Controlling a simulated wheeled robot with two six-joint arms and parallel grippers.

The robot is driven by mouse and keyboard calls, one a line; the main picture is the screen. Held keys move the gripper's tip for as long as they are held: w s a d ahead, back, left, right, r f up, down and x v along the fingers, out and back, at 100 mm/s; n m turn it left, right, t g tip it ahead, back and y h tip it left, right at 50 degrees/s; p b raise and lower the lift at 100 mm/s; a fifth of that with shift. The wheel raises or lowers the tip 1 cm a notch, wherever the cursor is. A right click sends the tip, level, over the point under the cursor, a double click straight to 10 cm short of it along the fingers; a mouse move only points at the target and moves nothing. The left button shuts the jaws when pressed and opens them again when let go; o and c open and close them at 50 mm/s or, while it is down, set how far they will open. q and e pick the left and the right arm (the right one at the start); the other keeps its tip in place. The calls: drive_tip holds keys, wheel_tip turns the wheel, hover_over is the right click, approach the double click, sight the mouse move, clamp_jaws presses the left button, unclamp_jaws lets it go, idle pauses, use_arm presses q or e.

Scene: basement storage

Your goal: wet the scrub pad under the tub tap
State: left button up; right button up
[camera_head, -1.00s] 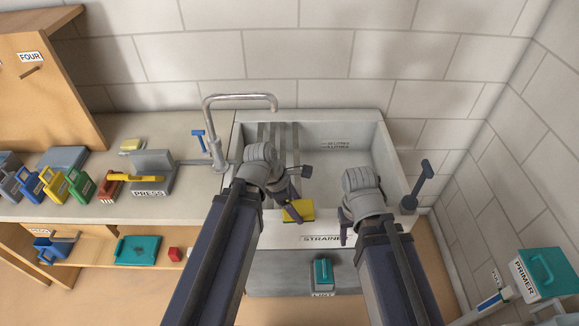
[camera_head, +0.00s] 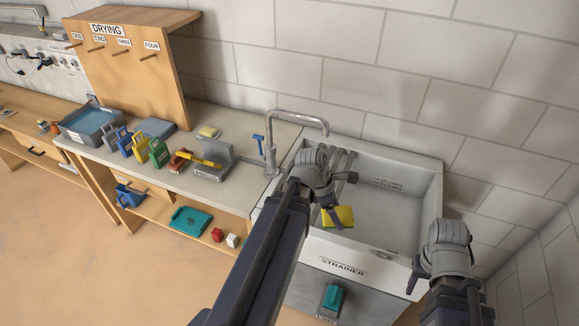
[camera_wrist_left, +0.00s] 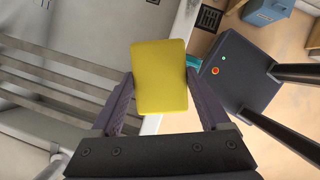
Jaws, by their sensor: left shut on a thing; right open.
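The yellow scrub pad (camera_head: 339,218) is held by my left gripper (camera_head: 333,208) over the front part of the tub (camera_head: 430,215), near its front rim. In the left wrist view the pad (camera_wrist_left: 160,77) sits between the two fingers. The tub tap (camera_head: 297,114) is a grey curved spout at the tub's back left, with its outlet above and behind the pad. A blue lever (camera_head: 259,143) stands left of the tap. I see no water running. My right gripper (camera_head: 413,283) is open and empty, off the tub's front right corner; its fingers are partly hidden.
The counter (camera_head: 225,185) at left holds a grey press (camera_head: 213,160), several coloured caddies and a blue basin (camera_head: 90,122). The drying board (camera_head: 130,65) stands behind them. A teal-handled item (camera_head: 332,300) is below the STRAINER label.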

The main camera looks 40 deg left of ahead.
use_arm(q)
drive_tip(key=s+a+r+n+t+y+p, duration=0.1)
drive_tip(key=a+r+n+p, duration=0.25)
drive_tip(key=a, duration=0.45)
drive_tip(key=s+a+r+n+p, duration=0.15)
drive_tip(key=a+r, duration=0.25)
drive_tip(key=a, duration=0.4)
drive_tip(key=w+f+b, duration=0.2)
drive_tip(key=w+f, duration=0.1)
drive_tip(key=w, duration=1.1)
drive_tip(key=shift+w+d+f, duration=0.2)
drive_tip(key=shift+w, duration=0.05)
use_arm(e)
drive_tip(key=shift+r, duration=2.05)
use_arm(q)
drive_tip(key=shift+s, duration=0.15)
drive_tip(key=s, duration=0.7)
drive_tip(key=shift+s, duration=0.4)
